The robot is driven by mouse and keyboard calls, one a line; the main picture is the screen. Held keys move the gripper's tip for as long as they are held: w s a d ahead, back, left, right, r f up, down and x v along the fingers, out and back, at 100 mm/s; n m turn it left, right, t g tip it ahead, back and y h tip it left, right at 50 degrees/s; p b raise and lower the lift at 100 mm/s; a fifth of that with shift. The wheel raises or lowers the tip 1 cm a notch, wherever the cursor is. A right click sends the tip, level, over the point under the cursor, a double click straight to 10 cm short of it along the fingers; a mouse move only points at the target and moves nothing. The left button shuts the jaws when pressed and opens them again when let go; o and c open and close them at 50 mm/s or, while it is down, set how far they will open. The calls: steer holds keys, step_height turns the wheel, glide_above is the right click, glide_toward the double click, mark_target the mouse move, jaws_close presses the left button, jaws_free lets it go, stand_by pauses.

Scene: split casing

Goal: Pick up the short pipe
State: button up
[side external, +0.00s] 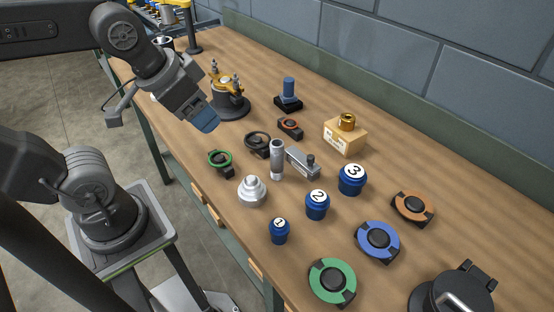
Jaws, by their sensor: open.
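A short grey metal pipe (277,162) stands upright near the middle of the wooden bench, its open end facing up. My gripper (207,122) is above the bench, up and to the left of the pipe and clear of it. It is seen from the side with its blue end pointing down and right. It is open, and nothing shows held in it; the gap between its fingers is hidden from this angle.
Close around the pipe are a grey block-shaped part (303,163), a stepped silver part (252,191), a dark ring (257,144) and a green-ringed part (220,161). Blue numbered pots (317,205) stand to the right. An orange-topped fixture (229,97) stands behind my gripper.

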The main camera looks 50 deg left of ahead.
steer(key=w+m+g, duration=0.3)
steer(key=w+m, duration=0.5)
steer(key=m+g, duration=0.2)
steer(key=m, duration=0.7)
glide_above(277, 152)
steer(key=w+a, duration=0.1)
step_height(277, 152, down, 5)
steer(key=shift+m, duration=0.3)
step_height(277, 152, down, 14)
steer(key=shift+a+r, duration=0.15)
steer(key=shift+r, duration=0.05)
steer(key=shift+c, duration=0.2)
jaws_close()
steer(key=shift+r, duration=0.15)
